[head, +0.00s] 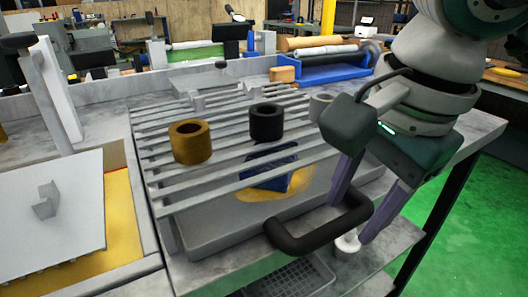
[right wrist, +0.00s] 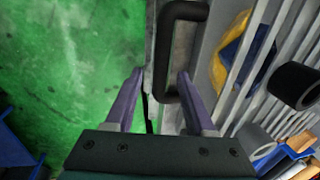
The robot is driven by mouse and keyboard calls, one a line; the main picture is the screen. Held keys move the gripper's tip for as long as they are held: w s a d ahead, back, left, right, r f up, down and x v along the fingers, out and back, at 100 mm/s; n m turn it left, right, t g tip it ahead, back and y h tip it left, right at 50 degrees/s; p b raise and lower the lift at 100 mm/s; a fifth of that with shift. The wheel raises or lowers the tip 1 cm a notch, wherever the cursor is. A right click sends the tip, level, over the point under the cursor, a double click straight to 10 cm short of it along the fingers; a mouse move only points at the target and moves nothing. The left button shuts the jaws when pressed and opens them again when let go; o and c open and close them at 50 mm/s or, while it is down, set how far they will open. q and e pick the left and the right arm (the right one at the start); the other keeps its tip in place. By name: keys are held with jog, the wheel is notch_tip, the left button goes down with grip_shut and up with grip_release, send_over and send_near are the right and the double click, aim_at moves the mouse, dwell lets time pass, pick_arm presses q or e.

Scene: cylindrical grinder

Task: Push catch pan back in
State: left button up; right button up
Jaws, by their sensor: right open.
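The grey catch pan (head: 222,236) lies under a slatted grate, and its front part projects beyond the slats toward the front. Its black U-shaped handle (head: 312,237) sticks out from the front and also shows in the right wrist view (right wrist: 163,62). A blue thing (head: 272,172) and a yellow thing (head: 300,184) lie in the pan, partly hidden by slats. My right gripper (head: 357,206) is open. Its fingers are on either side of the handle's bar in both views; I cannot tell whether they touch it. My left gripper is not in view.
On the slatted grate (head: 165,178) stand a brass ring (head: 190,148), a black ring (head: 266,124) and a grey ring (head: 319,106). A white plate (head: 60,215) lies on the left. A mesh-bottomed tray (head: 290,277) is below the pan. Green floor (head: 465,215) is clear at right.

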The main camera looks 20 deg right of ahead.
jog(key=shift+w+f, duration=0.1)
jog(key=shift+f, duration=0.45)
grip_shut()
dwell(1.0)
